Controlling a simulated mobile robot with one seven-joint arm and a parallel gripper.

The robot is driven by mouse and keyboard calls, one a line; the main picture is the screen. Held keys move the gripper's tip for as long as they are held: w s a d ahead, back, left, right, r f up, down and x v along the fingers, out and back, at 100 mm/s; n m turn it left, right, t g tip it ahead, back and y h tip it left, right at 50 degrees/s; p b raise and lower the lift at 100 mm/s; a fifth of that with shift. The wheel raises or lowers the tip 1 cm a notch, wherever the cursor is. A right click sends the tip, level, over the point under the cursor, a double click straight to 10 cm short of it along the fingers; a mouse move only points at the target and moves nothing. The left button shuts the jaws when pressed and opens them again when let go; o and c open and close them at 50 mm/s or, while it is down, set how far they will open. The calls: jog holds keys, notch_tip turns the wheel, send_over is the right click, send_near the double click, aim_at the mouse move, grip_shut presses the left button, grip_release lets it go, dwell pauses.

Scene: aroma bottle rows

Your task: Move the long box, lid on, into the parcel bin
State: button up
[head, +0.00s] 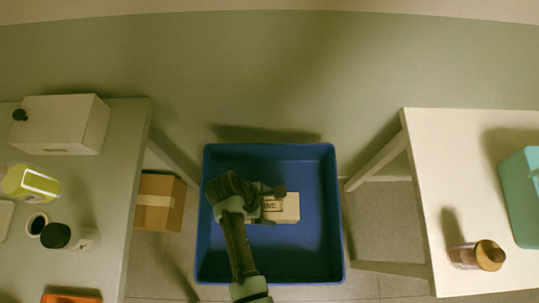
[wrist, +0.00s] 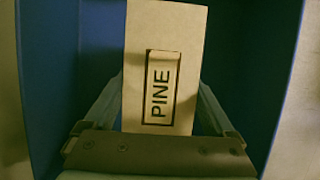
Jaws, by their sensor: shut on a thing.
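The long box (head: 287,208) is pale, with its lid on and a dark-framed label reading PINE. It also shows in the wrist view (wrist: 190,30), between the two fingers. My gripper (head: 264,205) is shut on the box by its sides; in the wrist view the fingers (wrist: 160,110) flank it. The parcel bin (head: 300,268) is a blue open bin on the floor between two tables. The box is over or inside the bin; its blue walls (wrist: 52,60) surround the box in the wrist view. I cannot tell whether the box touches the bin floor.
The left table (head: 110,200) holds a white box (head: 62,125), a yellow-green container (head: 30,183), a dark-lidded jar (head: 65,236) and an orange item (head: 70,298). A cardboard carton (head: 160,202) stands beside the bin. The right table (head: 440,150) holds a copper-lidded jar (head: 478,256) and a teal container (head: 522,195).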

jog(key=shift+r, duration=0.2)
notch_tip(320, 180, down, 9)
jog(key=b, duration=0.5)
jog(key=shift+r+b, duration=0.1)
jog(key=shift+b, duration=0.25)
jog(key=shift+f, duration=0.2)
jog(key=shift+p, duration=0.3)
dwell(0.8)
jog(key=shift+f+b, duration=0.45)
jog(key=shift+f, duration=0.15)
dwell(0.7)
jog(key=o, duration=1.1)
